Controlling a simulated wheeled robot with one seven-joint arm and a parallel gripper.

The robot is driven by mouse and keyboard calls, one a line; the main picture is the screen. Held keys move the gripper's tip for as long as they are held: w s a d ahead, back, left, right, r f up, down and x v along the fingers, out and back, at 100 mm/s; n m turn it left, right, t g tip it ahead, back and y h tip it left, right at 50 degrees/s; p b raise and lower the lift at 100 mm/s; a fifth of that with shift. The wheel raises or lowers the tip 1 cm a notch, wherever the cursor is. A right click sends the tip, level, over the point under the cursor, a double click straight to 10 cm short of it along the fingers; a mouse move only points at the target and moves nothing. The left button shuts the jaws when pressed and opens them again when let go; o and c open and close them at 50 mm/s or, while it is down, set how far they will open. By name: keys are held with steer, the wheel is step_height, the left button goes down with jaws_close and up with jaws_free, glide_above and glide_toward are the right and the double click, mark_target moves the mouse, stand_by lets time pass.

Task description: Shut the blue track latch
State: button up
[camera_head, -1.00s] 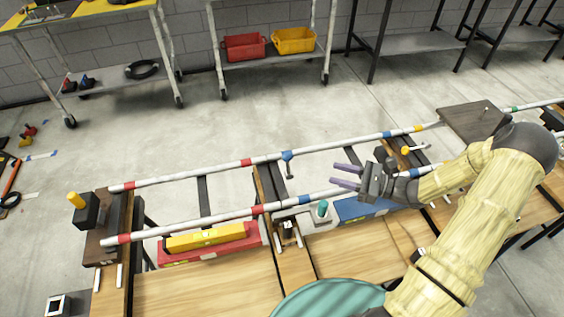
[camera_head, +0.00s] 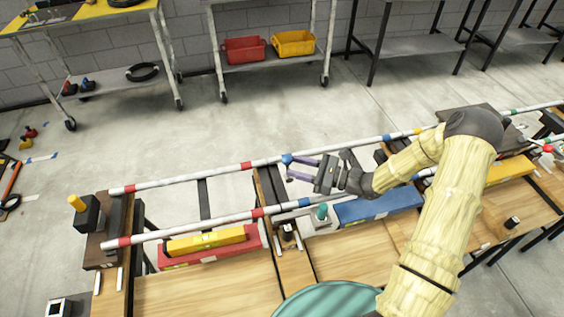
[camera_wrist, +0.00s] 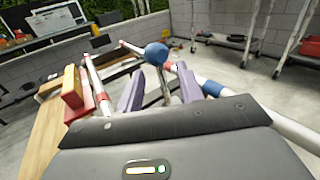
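The blue track latch shows as a blue knob (camera_head: 286,158) at the far white rail (camera_head: 330,149), near the middle crosspiece. In the wrist view the round blue knob (camera_wrist: 156,53) is in front of my gripper (camera_wrist: 159,72), roughly between its two purple fingertips. My gripper (camera_head: 291,167) is open, with its fingers spread and pointing left at the latch. The fingertips are very close to the knob; I cannot tell whether they touch it. The lower part of the latch is mostly hidden behind the fingers.
The near white rail (camera_head: 190,229) runs parallel, closer to me. A red box (camera_head: 175,258) with a yellow level and a blue box (camera_head: 378,207) lie by the near rail.

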steer(key=x, duration=0.5)
steer(key=shift+a, duration=0.1)
